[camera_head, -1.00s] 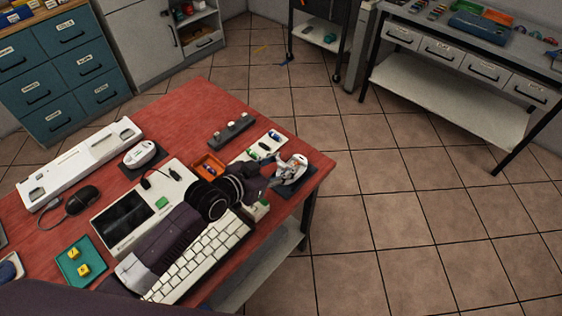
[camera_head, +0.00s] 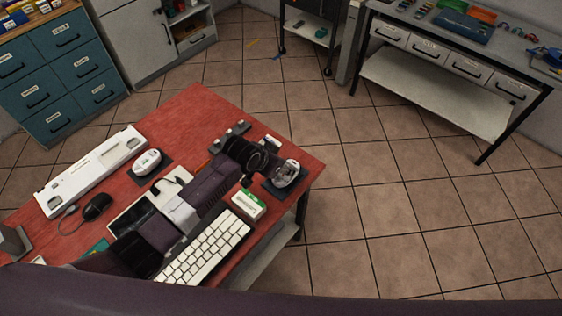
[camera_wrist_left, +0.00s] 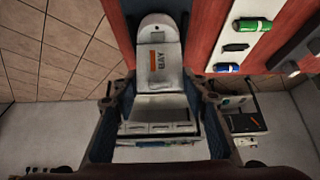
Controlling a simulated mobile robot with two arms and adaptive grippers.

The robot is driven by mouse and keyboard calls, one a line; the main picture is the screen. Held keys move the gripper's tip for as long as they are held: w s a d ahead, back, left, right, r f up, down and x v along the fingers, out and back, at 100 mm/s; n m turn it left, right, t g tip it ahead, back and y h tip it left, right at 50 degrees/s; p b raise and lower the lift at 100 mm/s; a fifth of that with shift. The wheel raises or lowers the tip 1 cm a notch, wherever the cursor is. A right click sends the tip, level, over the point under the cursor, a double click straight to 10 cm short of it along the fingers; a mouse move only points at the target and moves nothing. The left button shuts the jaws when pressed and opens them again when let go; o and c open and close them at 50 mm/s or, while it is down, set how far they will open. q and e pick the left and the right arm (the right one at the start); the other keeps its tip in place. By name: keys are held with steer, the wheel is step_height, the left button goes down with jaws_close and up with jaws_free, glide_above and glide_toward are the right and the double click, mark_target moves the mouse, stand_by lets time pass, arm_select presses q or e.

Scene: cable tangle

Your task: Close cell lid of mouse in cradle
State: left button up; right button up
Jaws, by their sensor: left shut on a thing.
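The white mouse (camera_head: 287,172) sits in a dark cradle (camera_head: 270,187) at the table's right corner. In the left wrist view the mouse (camera_wrist_left: 158,28) shows its open bay, with an orange mark and the word BAY (camera_wrist_left: 156,62). My left gripper (camera_wrist_left: 158,122) has its fingers on both sides of a pale plate-like part (camera_wrist_left: 160,106) at the mouse's near end and is shut on it. This part looks like the cell lid; its hinge is not clear. In the head view my left gripper (camera_head: 268,164) reaches the mouse from the left. My right gripper is out of view.
A white keyboard (camera_head: 207,250) and a green-and-white box (camera_head: 248,204) lie beside my left arm. Another white mouse (camera_head: 147,162), a black mouse (camera_head: 97,206) and a long white tray (camera_head: 90,171) are farther left. Red tabletop (camera_head: 190,115) is clear at the back.

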arm_select(q)
steer(key=shift+w, duration=0.15)
stand_by(0.4)
steer(key=o, duration=1.2)
steer(key=shift+d, duration=0.1)
steer(key=v, duration=1.2)
steer(key=shift+w+r, duration=0.1)
steer(key=shift+w, duration=0.05)
